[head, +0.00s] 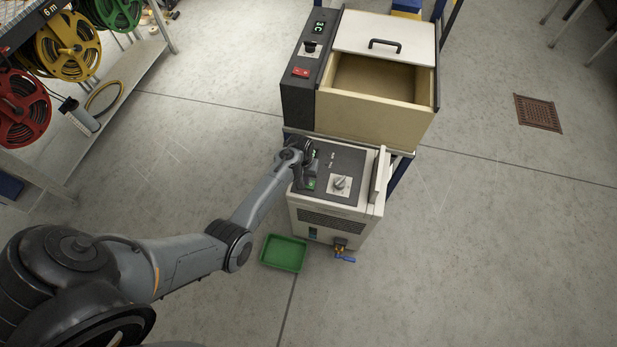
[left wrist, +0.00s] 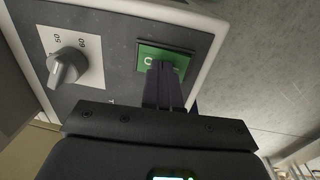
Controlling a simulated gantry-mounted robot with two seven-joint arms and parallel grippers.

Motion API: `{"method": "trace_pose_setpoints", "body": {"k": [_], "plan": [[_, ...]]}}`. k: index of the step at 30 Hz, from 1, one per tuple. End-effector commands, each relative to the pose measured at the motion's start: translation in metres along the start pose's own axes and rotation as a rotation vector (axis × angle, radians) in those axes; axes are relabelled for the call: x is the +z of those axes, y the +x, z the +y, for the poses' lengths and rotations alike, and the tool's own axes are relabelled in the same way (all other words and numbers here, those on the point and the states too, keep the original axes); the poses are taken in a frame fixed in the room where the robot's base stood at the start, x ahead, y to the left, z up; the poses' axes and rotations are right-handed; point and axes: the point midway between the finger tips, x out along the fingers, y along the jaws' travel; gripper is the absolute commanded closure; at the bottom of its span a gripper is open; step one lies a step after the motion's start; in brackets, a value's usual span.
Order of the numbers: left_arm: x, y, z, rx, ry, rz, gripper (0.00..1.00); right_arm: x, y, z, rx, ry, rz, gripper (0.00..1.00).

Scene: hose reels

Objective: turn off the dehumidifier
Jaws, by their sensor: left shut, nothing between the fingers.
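The dehumidifier appears to be the pale cabinet (head: 335,222) with a dark top panel, standing on the floor in the middle of the head view. Its panel carries a green switch (head: 311,184) and a round dial knob (head: 341,182). In the left wrist view the green switch (left wrist: 152,56) sits in a dark frame, with the knob (left wrist: 67,66) to its left. My left gripper (left wrist: 165,70) is shut and empty, its fingertips over the lower right of the switch, partly covering it. I cannot tell whether they touch. My right gripper is out of view.
Behind stands a unit with an open wooden drawer (head: 372,98), a red switch (head: 301,72) and a black knob (head: 309,47). A green tray (head: 284,253) lies on the floor in front. A blue-handled tap (head: 344,259) juts from the cabinet. Hose reels (head: 66,47) hang at upper left.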

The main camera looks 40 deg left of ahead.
Motion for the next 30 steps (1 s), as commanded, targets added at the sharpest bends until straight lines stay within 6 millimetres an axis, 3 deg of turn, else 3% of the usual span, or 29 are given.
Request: {"method": "trace_pose_setpoints", "body": {"k": [11, 16, 26, 30], "plan": [[0.0, -0.001, 0.0, 0.0, 0.001, -0.001, 1.0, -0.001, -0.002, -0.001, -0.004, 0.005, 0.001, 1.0], [0.0, -0.01, 0.002, 0.0, 0.001, 0.0, 1.0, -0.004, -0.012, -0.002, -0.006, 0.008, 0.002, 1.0], [0.0, -0.051, 0.009, 0.0, 0.001, 0.0, 1.0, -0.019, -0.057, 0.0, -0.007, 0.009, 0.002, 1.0], [0.0, -0.077, 0.016, 0.001, 0.002, 0.003, 1.0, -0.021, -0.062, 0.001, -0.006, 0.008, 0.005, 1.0]]}}
